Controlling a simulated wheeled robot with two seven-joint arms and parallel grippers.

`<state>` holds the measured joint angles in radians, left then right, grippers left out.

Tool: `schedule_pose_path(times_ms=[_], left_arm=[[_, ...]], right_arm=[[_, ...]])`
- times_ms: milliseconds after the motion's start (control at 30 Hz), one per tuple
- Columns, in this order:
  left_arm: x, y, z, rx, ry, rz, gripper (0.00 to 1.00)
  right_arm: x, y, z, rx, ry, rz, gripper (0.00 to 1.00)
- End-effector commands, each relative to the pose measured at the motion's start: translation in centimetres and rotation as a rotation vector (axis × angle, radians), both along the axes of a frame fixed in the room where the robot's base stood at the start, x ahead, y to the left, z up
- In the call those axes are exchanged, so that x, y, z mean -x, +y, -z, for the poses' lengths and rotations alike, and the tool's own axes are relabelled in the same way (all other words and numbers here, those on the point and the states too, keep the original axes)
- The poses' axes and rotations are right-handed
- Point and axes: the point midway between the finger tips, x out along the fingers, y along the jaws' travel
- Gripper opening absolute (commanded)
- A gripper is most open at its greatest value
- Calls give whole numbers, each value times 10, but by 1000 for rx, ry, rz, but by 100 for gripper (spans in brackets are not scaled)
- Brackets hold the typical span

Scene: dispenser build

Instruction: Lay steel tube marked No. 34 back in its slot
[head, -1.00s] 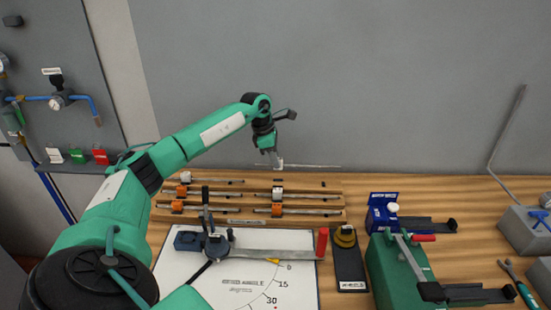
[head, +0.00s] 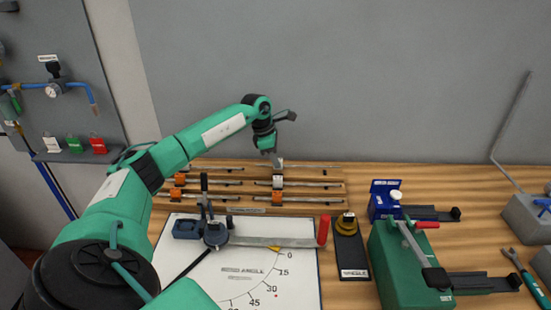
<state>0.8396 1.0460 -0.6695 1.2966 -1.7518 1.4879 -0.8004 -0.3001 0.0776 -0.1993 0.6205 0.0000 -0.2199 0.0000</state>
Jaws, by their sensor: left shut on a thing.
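My left gripper (head: 277,158) is shut on a thin grey steel tube (head: 312,168) at the back right of the wooden tube rack (head: 340,188). The tube lies level, along the rack's back right slot, in line with the tube at back left. I cannot tell whether it rests fully in the slot. Its left part is hidden by the gripper, and its number cannot be read. My right gripper is not in view.
Several other tubes (head: 320,184) with white or orange collars lie in the rack. In front are a white angle board (head: 190,262) with a bar, a black stand (head: 352,258) and a green fixture (head: 405,270). A grey wall rises behind the bench.

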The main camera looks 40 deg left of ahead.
Motion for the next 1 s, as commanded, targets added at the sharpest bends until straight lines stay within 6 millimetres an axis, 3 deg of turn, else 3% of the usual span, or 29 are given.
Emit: schedule_pose_path(times_ms=[1000], left_arm=[[0,0,12,0,0,0,0]], right_arm=[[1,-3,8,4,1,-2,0]])
